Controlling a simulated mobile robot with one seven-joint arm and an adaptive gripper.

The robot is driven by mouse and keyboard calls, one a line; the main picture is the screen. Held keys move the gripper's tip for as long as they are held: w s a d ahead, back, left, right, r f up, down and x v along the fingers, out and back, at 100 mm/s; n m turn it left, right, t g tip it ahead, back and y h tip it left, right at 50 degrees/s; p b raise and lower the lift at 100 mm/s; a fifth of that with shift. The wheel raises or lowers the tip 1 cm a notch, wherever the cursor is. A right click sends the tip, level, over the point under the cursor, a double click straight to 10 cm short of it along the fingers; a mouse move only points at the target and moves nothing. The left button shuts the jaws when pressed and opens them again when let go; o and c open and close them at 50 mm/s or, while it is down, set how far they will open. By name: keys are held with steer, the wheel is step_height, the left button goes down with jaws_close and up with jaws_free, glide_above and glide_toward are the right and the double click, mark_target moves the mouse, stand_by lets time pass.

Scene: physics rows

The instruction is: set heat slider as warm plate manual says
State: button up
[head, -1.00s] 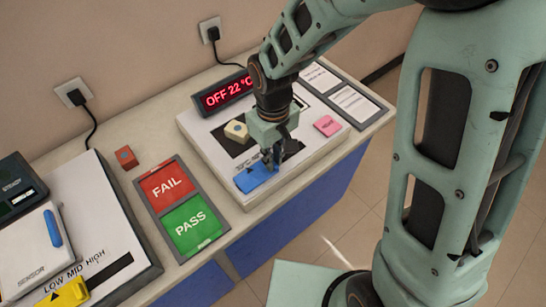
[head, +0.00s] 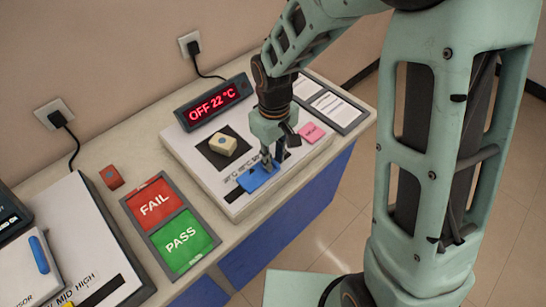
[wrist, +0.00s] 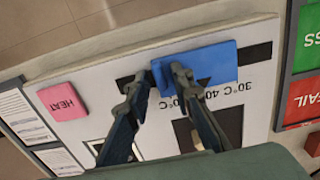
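The blue slider (head: 258,178) sits in a dark slot on the white warm plate panel (head: 180,148); bare slot shows on both sides of it in the wrist view. My gripper (head: 273,158) points down at the slider's right end. In the wrist view my gripper (wrist: 160,76) has its fingers apart, one in front of the slider (wrist: 215,65), the other just beyond its left edge. Contact is unclear. Scale marks such as 30 and 40 °C run beside the slot, partly hidden. The display (head: 213,103) reads OFF 22 °C. The manual pages (head: 332,106) are too small to read.
A pink HEAT button (head: 312,132) lies right of my gripper. A cream block (head: 222,146) stands on a black square behind the slider. Red FAIL (head: 153,203) and green PASS (head: 183,242) pads lie to the left, near another slider device (head: 75,250).

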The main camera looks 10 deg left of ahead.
steer(key=shift+o, duration=0.3)
steer(key=shift+r, duration=0.1)
step_height(320, 180, up, 12)
stand_by(0.4)
stand_by(0.3)
